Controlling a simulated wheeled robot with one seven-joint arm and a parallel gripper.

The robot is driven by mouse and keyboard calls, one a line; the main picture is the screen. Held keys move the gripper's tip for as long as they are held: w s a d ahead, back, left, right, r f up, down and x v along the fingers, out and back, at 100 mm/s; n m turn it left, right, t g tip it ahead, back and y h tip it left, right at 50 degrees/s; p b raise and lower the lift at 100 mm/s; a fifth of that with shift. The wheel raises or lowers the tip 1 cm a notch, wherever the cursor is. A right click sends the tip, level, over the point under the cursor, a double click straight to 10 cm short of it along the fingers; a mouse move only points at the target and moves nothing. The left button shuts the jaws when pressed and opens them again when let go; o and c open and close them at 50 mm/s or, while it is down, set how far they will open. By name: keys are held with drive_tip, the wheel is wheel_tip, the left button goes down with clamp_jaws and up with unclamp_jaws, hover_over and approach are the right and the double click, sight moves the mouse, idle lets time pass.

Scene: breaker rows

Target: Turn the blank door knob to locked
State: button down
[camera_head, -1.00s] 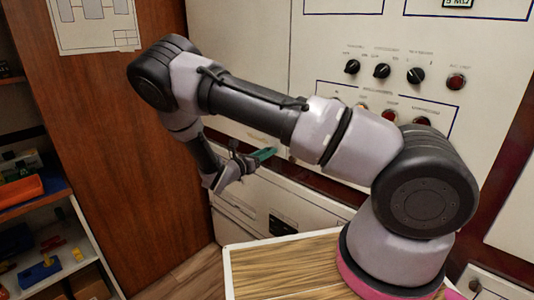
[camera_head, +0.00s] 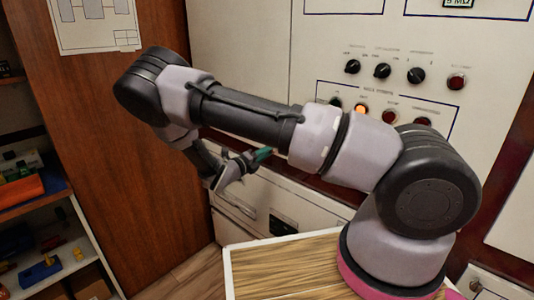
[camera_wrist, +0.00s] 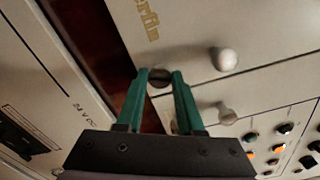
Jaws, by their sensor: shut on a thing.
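My gripper (camera_wrist: 160,74) has two teal fingers at the panel face in the wrist view. They are closed on a small dark round knob (camera_wrist: 158,78) near the edge of a pale panel door (camera_wrist: 200,85). The fingers hide part of the knob, and its turn position cannot be read. In the head view my gripper (camera_head: 262,155) reaches the lower part of the cabinet, and the knob is hidden there.
A pale rounded handle (camera_wrist: 224,60) stands out beside the gripper, with another pale protrusion (camera_wrist: 228,114) below it. Dark rotary switches (camera_head: 382,71) and a lit orange lamp (camera_head: 361,109) are on the upper panel. A shelf (camera_head: 50,265) stands at left.

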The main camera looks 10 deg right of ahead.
drive_tip(key=n, duration=0.4)
drive_tip(key=shift+f+n, duration=0.1)
drive_tip(key=shift+n, duration=0.2)
idle(0.3)
drive_tip(key=c, duration=0.5)
unclamp_jaws()
drive_tip(key=shift+a, duration=0.1)
drive_tip(key=v, duration=1)
drive_tip(key=shift+s+a, duration=0.2)
drive_tip(key=shift+a, duration=0.05)
